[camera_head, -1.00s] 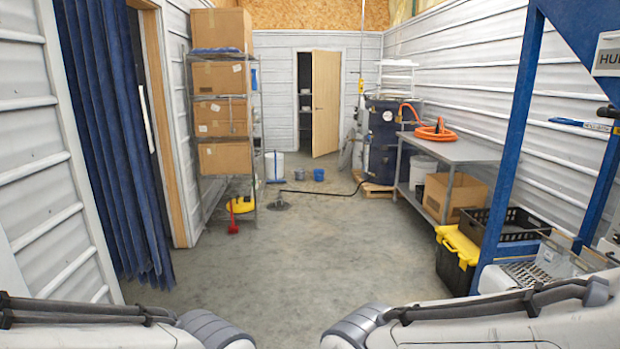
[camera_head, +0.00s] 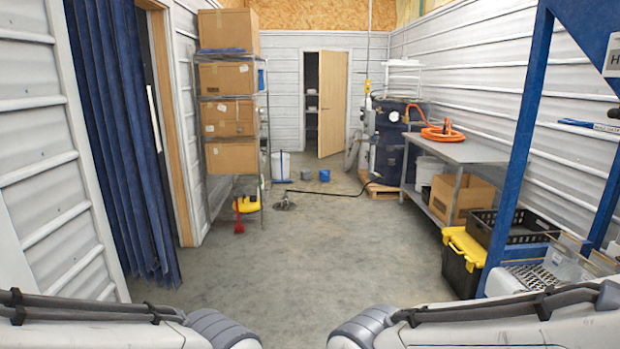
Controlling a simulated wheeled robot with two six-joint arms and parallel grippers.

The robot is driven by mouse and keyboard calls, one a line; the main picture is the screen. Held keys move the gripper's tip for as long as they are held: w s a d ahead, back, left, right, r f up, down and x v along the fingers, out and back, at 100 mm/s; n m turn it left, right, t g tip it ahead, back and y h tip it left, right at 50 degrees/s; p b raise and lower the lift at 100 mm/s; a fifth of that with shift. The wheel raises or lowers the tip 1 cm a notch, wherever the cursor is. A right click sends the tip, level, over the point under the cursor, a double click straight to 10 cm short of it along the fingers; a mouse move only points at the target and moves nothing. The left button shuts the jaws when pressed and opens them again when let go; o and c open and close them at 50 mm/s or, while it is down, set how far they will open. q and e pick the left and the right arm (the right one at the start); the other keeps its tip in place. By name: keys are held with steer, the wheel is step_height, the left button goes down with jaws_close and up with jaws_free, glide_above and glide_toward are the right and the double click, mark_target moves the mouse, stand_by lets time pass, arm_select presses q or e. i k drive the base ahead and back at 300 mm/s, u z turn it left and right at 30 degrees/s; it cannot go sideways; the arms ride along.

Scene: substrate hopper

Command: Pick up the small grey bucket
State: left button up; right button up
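The small grey bucket (camera_head: 306,175) stands on the concrete floor far ahead, near the back of the room. It sits between a white bucket (camera_head: 281,165) on its left and a small blue bucket (camera_head: 325,175) on its right. It looks upright, but it is too small to make out details. Parts of my two arms show at the bottom left and bottom right. Neither gripper is in the view, and both arms are far from the bucket.
The floor (camera_head: 290,240) ahead is mostly clear. A black hose (camera_head: 330,193) runs from a floor drain (camera_head: 285,204) rightward. A shelf with boxes (camera_head: 230,115) stands left, with a red funnel (camera_head: 239,226) beside it. A metal table (camera_head: 465,152) and yellow-lidded bin (camera_head: 463,250) stand right.

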mark_target(305, 173)
steer(key=z, duration=0.25)
steer(key=i, duration=11.65)
